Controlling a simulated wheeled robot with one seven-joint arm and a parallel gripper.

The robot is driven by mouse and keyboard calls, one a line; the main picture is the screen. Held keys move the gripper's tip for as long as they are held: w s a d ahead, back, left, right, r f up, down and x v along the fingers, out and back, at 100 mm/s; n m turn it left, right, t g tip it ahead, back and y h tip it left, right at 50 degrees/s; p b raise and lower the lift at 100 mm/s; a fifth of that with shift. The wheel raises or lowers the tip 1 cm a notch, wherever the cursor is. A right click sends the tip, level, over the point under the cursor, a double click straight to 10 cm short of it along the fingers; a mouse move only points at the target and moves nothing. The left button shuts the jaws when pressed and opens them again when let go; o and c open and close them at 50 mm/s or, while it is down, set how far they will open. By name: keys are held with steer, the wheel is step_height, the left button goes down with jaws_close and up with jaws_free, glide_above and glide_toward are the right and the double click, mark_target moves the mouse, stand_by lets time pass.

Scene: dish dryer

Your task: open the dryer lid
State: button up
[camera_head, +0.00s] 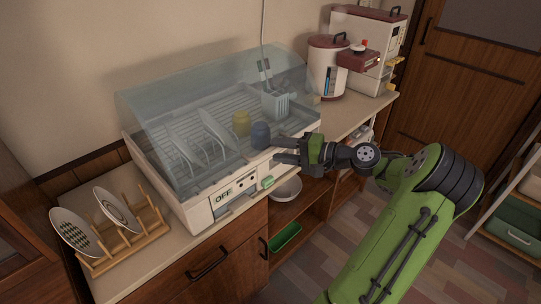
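The dish dryer (196,215) is a white box on the counter, with a front panel that reads OFF and a green control. Its lid (160,101) is clear, bluish and curved. The lid looks shut, its front edge low along the dryer's front. My gripper (274,150) is at the right part of the dryer's front, near the lid's front edge. Its two dark fingers are apart, with nothing seen between them. I cannot tell whether they touch the lid.
A wooden rack (128,242) with two plates stands left of the dryer. A white and dark red rice dispenser (366,50) and a round cooker (327,68) stand to the right. Below are open shelves with a white bowl (287,188) and a green tray (285,237).

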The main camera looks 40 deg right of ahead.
mark_target(273, 149)
steer(key=x, duration=0.3)
steer(key=shift+w+a, duration=0.1)
steer(key=shift+w, duration=0.1)
steer(key=shift+c, duration=0.3)
jaws_close()
